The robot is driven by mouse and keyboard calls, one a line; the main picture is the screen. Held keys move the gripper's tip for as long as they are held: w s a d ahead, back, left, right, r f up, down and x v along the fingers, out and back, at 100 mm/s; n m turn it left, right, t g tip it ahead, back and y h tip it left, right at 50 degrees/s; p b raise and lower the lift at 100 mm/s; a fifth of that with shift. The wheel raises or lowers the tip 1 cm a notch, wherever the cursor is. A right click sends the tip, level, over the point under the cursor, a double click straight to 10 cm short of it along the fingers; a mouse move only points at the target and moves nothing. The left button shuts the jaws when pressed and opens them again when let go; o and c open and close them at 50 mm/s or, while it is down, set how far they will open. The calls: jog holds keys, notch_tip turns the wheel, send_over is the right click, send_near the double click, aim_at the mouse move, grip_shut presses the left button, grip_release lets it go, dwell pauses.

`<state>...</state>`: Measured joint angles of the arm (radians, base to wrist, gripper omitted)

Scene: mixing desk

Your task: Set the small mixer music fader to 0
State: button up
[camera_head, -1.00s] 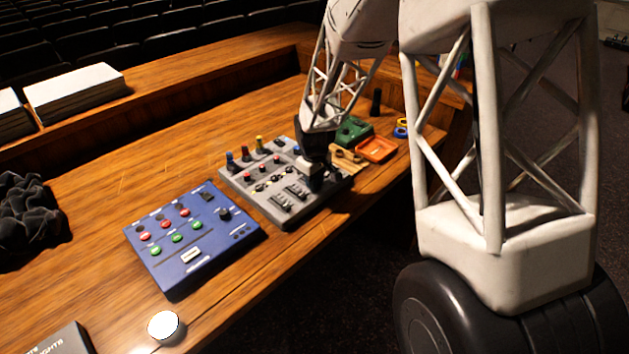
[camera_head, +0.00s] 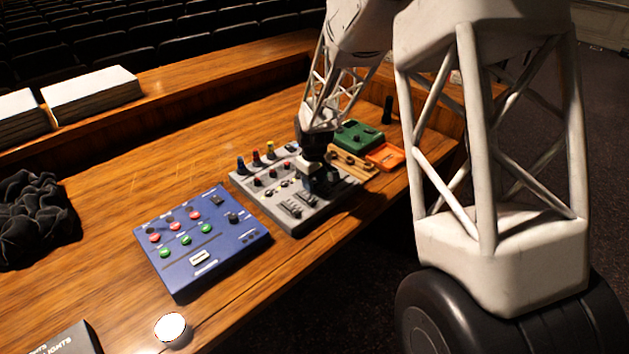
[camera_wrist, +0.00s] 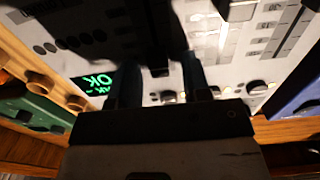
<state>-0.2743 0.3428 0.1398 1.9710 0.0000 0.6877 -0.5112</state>
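The small grey mixer (camera_head: 270,207) lies on the wooden desk, with rows of coloured knobs and several faders (camera_head: 292,208) near its front edge. My gripper (camera_head: 318,183) points down over the right part of the mixer. In the wrist view the two dark fingers of my gripper (camera_wrist: 158,75) stand apart with a gap between them. The pale mixer panel (camera_wrist: 215,75) fills the background there, with slider slots (camera_wrist: 285,35) at upper right and a green-lit display (camera_wrist: 95,82) at left. I cannot tell which fader is the music one, and a dark shadow covers the panel's middle.
A blue control box (camera_head: 205,250) lies left of the mixer. A green box (camera_head: 357,138), an orange tray (camera_head: 385,157) and a wooden block with knobs (camera_head: 350,165) lie close on its right. A white round button (camera_head: 172,328) is near the front edge.

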aim_at(315, 183)
dwell(0.3)
jog(key=shift+r, duration=3.9)
jog(key=shift+s+d+r, duration=0.1)
jog(key=shift+s+d+r, duration=0.15)
jog(key=shift+r, duration=0.05)
jog(key=s+d+r+m+t, duration=0.1)
jog(key=s+d+r+m, duration=0.1)
jog(key=s+d+r, duration=0.6)
jog(key=s+d+r+m, duration=0.2)
jog(key=s+d+r, duration=0.35)
jog(key=s, duration=0.55)
jog(key=s+d+r+m, duration=0.1)
jog(key=s+d+m, duration=0.1)
jog(key=s, duration=0.9)
jog(key=s+d+r+m+t, duration=0.1)
jog(key=s+d+r+m, duration=0.1)
jog(key=s, duration=1)
jog(key=shift+d+m+t, duration=0.3)
jog(key=shift+d+m, duration=0.3)
jog(key=shift+d, duration=0.75)
